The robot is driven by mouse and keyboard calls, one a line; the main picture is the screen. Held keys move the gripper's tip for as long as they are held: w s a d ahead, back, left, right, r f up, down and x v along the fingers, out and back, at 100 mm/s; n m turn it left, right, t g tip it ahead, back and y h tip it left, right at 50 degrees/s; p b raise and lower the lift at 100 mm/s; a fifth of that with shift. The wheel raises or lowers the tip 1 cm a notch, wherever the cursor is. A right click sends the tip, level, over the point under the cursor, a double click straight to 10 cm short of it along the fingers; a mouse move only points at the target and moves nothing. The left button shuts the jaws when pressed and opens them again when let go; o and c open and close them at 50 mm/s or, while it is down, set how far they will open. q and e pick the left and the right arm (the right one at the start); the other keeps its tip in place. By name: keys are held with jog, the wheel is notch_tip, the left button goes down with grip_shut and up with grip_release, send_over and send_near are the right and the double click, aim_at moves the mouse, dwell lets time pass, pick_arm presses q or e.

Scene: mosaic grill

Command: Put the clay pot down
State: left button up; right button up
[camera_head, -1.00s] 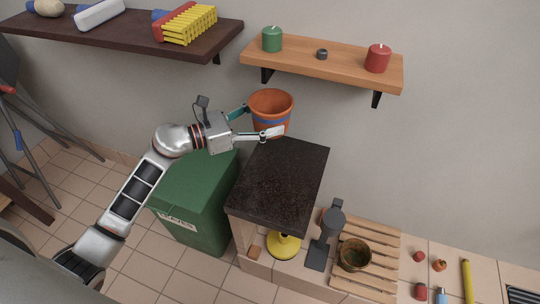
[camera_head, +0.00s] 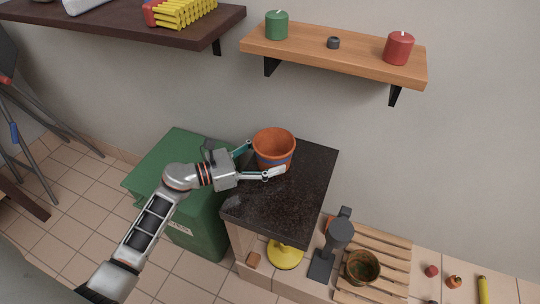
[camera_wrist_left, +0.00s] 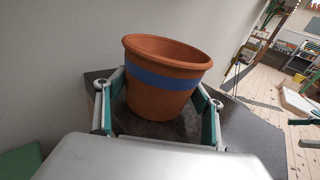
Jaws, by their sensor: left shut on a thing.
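The clay pot (camera_head: 273,146) is orange terracotta with a blue band. It is upright over the back part of the black stone top (camera_head: 290,210). My left gripper (camera_head: 262,162) is shut on the pot, one finger on each side. In the left wrist view the pot (camera_wrist_left: 166,62) stands between the two fingers (camera_wrist_left: 160,112), with the dark top (camera_wrist_left: 250,135) under and around it. The pot's base looks at or very near the surface; I cannot tell for sure whether it touches.
A green bin (camera_head: 150,172) stands left of the black top. A wooden shelf (camera_head: 340,62) with a green candle (camera_head: 277,25) and a red candle (camera_head: 399,48) hangs above. A wooden pallet (camera_head: 385,245) with a brown pot (camera_head: 362,267) is at right. The front of the top is clear.

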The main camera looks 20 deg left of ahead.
pick_arm(q)
jog(key=shift+r, duration=0.1)
jog(key=shift+f, duration=0.3)
jog(key=o, duration=1.2)
jog(key=shift+r, duration=0.1)
pick_arm(e)
jog(key=shift+w+a+r, duration=0.15)
pick_arm(q)
jog(key=shift+r, duration=0.1)
